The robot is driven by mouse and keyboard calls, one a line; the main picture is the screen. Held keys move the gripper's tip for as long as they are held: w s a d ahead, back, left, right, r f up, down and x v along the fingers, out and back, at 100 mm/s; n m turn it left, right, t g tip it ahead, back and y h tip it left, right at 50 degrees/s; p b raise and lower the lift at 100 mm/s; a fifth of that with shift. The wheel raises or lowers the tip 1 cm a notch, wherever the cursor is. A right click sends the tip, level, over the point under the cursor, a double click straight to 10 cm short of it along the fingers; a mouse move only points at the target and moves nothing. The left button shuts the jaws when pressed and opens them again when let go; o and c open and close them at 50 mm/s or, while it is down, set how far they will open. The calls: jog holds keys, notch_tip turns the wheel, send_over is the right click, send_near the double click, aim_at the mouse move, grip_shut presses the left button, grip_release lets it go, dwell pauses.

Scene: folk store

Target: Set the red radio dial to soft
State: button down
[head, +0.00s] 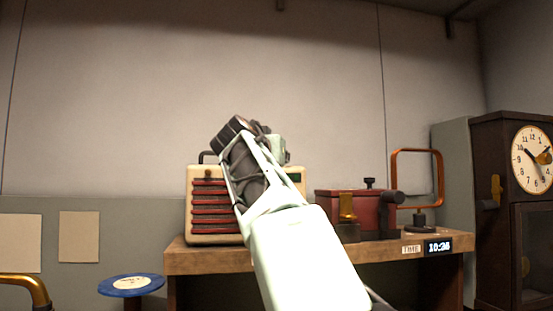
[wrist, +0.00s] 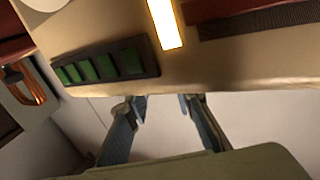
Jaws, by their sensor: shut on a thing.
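The radio (head: 207,240) has a cream body with red slats across its front, and it stands on the wooden shelf. My arm crosses in front of its middle and right part. In the wrist view its cream casing (wrist: 240,65) fills the upper part, with green buttons (wrist: 105,67) and a bright lit strip (wrist: 165,22). My gripper (wrist: 160,101) is at the edge of the casing, its two fingers apart and their tips meeting that edge. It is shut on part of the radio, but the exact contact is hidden. I cannot make out the dial or its setting.
The wooden shelf (head: 210,262) also carries a dark red box (head: 358,205) and an orange wire frame (head: 394,170) to the right. A tall clock (head: 490,150) stands far right. A blue round disc (head: 112,287) is low on the left. The wall above is clear.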

jog(key=shift+r+m+h, duration=0.1)
jog(key=shift+m+h, duration=0.2)
jog(key=shift+h, duration=0.2)
jog(key=c, duration=1.6)
grip_release()
jog(key=shift+v, duration=0.8)
jog(key=v, duration=1)
jog(key=shift+s, duration=0.25)
